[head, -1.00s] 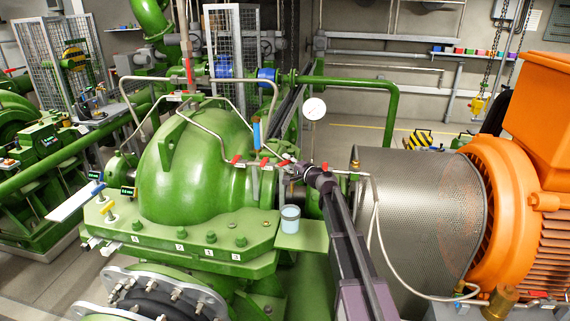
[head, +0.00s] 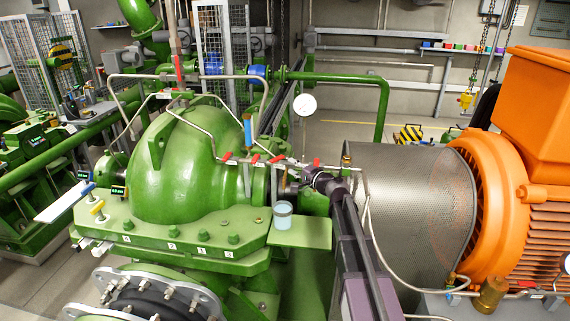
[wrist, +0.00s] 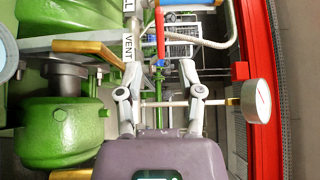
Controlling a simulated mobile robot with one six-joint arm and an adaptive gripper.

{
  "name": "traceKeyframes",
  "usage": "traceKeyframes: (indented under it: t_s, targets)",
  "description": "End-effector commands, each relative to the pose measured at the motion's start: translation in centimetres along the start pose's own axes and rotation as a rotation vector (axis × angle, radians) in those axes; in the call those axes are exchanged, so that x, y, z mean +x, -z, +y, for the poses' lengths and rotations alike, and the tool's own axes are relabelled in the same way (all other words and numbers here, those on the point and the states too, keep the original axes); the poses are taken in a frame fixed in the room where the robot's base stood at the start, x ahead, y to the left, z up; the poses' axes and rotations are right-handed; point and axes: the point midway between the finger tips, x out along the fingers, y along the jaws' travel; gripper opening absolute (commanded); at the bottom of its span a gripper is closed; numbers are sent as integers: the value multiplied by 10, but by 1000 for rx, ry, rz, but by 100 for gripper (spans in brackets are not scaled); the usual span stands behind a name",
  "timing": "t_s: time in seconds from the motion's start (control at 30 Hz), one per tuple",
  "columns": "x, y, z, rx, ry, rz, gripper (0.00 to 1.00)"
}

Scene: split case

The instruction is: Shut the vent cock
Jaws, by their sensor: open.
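In the wrist view a red lever handle (wrist: 160,32) stands beside a white tag reading VENT (wrist: 128,47). I take it for the vent cock; its body is partly hidden and I cannot tell its setting. My gripper (wrist: 160,75) is open, with one finger on each side and the red lever between and beyond the tips, apparently untouched. In the head view my gripper (head: 303,176) is at the right end of a pipe row with several red handles, one of them a red handle (head: 278,159) just left of it. Which one is the vent cock is unclear there.
A green pump casing (head: 180,165) fills the left. A mesh guard (head: 405,205) and orange motor (head: 530,150) stand to the right. A round gauge (head: 304,105) rises behind my gripper; a cup (head: 283,214) sits on a green ledge. A brass-coloured lever (wrist: 90,48) is left of the fingers.

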Motion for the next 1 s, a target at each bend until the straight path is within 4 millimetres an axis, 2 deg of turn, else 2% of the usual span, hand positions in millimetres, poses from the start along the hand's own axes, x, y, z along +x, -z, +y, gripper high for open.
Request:
traceKeyframes:
  t_s: [0.1, 0.33, 0.77, 1.0]
  targets:
    - [-19, -1, 0, 0, 0, 1, 49]
    - [-37, -1, 0, -1, 0, 0, 49]
    - [-40, 0, 0, 0, 0, 1, 49]
    - [-38, -9, 0, 0, 0, 42, 49]
